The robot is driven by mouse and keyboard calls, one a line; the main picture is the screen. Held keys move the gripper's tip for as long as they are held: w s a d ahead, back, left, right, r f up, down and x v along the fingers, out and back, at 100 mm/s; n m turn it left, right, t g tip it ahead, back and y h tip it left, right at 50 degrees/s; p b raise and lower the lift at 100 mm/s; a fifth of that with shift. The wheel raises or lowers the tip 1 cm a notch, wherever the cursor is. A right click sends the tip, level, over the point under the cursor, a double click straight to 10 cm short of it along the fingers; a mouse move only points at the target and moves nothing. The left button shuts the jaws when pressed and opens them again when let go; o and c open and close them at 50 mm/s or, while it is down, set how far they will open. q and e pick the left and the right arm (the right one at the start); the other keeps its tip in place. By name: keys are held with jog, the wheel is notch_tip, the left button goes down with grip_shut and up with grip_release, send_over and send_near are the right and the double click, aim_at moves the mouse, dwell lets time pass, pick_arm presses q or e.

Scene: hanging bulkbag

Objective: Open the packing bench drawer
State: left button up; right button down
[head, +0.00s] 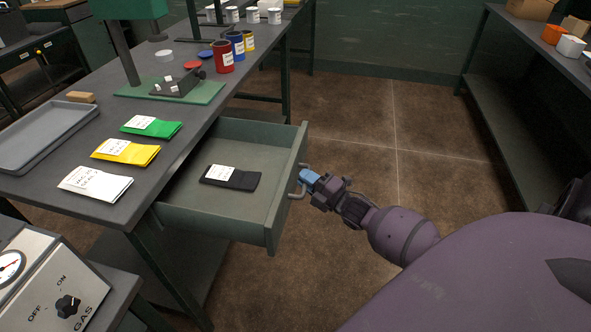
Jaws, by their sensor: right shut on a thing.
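The packing bench drawer (220,215) is pulled out from under the bench top (150,205), with its inside in view. A black packet (243,181) with a white label lies on the drawer floor. The metal handle (299,184) is on the drawer's front panel, facing right. My right gripper (306,177) has blue fingertips and is at the handle, shut on it. The fingertips hide part of the handle. My left gripper is not in view.
On the bench lie white (95,184), yellow (125,152) and green (151,127) packets, a grey tray (48,137) and a press on a green base. Labelled cans (223,58) stand further back. A gas control box (50,285) is at the lower left. Brown floor right of the drawer is clear.

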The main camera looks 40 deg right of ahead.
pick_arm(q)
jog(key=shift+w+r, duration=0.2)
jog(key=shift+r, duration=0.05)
pick_arm(e)
jog(key=shift+s+d, duration=0.15)
jog(key=shift+s, duration=0.05)
jog(key=c, duration=1.4)
grip_release()
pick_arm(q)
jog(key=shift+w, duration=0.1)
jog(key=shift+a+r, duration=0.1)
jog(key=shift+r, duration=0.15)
pick_arm(e)
jog(key=v, duration=1.1)
